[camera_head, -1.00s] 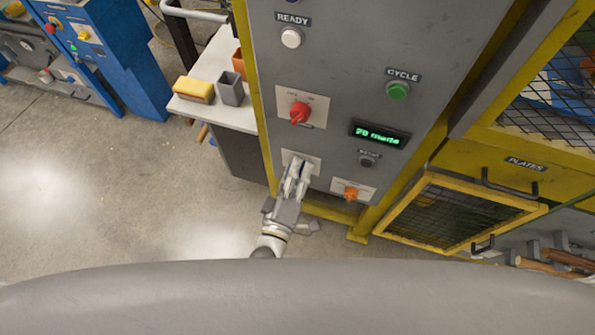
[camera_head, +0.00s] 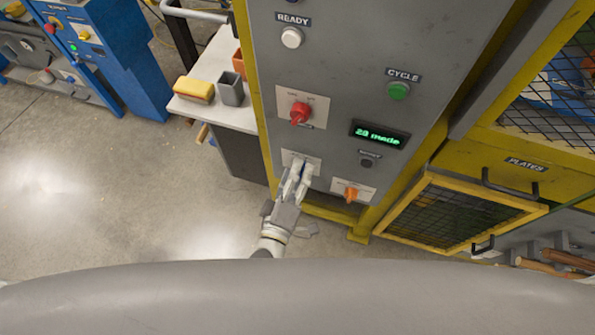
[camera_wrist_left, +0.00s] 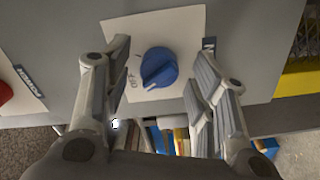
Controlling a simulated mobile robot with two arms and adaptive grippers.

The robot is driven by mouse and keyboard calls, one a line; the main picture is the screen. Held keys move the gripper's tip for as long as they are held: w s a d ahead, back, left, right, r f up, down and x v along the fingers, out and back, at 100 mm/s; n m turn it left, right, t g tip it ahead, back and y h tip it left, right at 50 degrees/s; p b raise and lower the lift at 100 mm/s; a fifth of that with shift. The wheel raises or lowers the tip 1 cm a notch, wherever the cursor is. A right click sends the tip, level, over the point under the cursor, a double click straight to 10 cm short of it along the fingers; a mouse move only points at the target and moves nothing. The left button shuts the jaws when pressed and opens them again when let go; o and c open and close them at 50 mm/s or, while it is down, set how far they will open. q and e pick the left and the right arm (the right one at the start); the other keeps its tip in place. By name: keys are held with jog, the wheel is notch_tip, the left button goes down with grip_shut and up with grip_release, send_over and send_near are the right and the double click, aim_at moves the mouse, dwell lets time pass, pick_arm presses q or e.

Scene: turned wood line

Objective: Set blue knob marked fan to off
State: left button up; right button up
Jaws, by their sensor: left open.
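The blue knob (camera_wrist_left: 158,68) sits on a white plate (camera_wrist_left: 180,22) on the grey panel, in the left wrist view. Small letters that look like "OFF" stand just left of the knob. My left gripper (camera_wrist_left: 160,80) is open, with one finger on each side of the knob and a gap showing on both sides. In the head view my left gripper (camera_head: 297,177) reaches the lower left plate (camera_head: 309,160) and hides the knob there. The fan label cannot be read. My right gripper is not in view.
A red knob (camera_head: 300,113) is above and an orange knob (camera_head: 350,194) is to the right on the same grey panel (camera_head: 335,65). A green button (camera_head: 398,91) and a lit display (camera_head: 379,135) are higher up. A bench (camera_head: 215,108) stands left of the panel.

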pick_arm(q)
jog(key=v, duration=1.1)
jog(key=shift+s, duration=0.2)
jog(key=s+a+f+m+g+y+p, duration=0.1)
jog(key=s+a+f+m+g, duration=0.2)
jog(key=f, duration=0.8)
jog(key=a+f+m+g+p, duration=0.1)
jog(key=a+f+m+g, duration=0.35)
jog(key=f, duration=0.65)
jog(key=s+a+f+m+g+y, duration=0.2)
jog(key=s+a+f+g, duration=0.2)
jog(key=s, duration=0.5)
jog(key=s+a+f+m+g+y+p, duration=0.1)
jog(key=s+a+f+m+g+y, duration=0.1)
jog(key=s+a+f, duration=0.6)
notch_tip(320, 180, down, 3)
jog(key=s+m+g, duration=0.1)
jog(key=s+g, duration=0.1)
jog(key=shift+a+r+g+y, duration=0.2)
jog(key=shift+a+g+y, duration=0.05)
jog(key=shift+g+y, duration=0.1)
